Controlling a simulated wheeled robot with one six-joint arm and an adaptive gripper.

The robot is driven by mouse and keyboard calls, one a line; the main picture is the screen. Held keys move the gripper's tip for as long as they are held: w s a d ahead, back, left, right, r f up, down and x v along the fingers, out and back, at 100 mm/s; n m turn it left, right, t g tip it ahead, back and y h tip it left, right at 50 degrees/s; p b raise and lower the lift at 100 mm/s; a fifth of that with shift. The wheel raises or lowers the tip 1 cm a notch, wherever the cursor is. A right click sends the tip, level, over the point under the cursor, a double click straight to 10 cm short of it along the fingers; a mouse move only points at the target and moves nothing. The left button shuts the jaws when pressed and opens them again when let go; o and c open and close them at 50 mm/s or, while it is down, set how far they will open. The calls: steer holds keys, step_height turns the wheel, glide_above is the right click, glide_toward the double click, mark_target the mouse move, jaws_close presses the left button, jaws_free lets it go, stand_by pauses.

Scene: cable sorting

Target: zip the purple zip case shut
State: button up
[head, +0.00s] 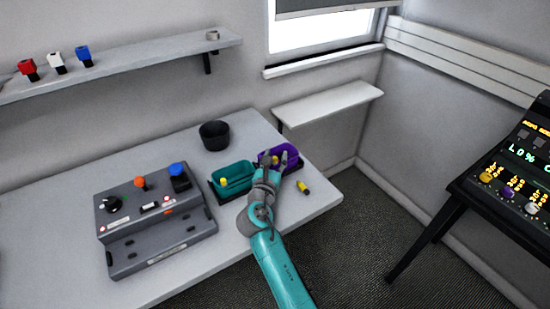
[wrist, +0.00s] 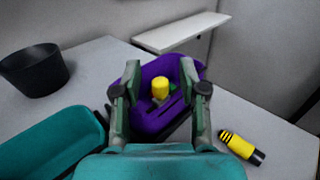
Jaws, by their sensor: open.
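The purple zip case (head: 292,151) stands on the right part of the table, beside a teal case (head: 233,181). In the wrist view the purple case (wrist: 153,121) lies ahead, between my fingers, with its top open. A yellow-topped item (wrist: 160,93) and a bit of green show inside it. My gripper (head: 273,157) is open and empty, over the near side of the purple case. In the wrist view its fingers (wrist: 158,75) are spread on both sides of the case. I cannot tell whether they touch it. The zip pull is not clearly visible.
A yellow and black connector (head: 303,187) lies on the table right of the cases. A black cup (head: 214,135) stands behind them. A grey control box (head: 155,218) is at left. A white wall shelf (head: 328,103) is beyond the table's right end.

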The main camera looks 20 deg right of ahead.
mark_target(297, 155)
jaws_close()
steer(key=shift+d, duration=0.1)
steer(key=d, duration=0.2)
steer(key=w+d, duration=0.1)
steer(key=d, duration=0.2)
steer(key=w+d, duration=0.1)
steer(key=d, duration=0.2)
steer(key=shift+w, duration=0.1)
jaws_free()
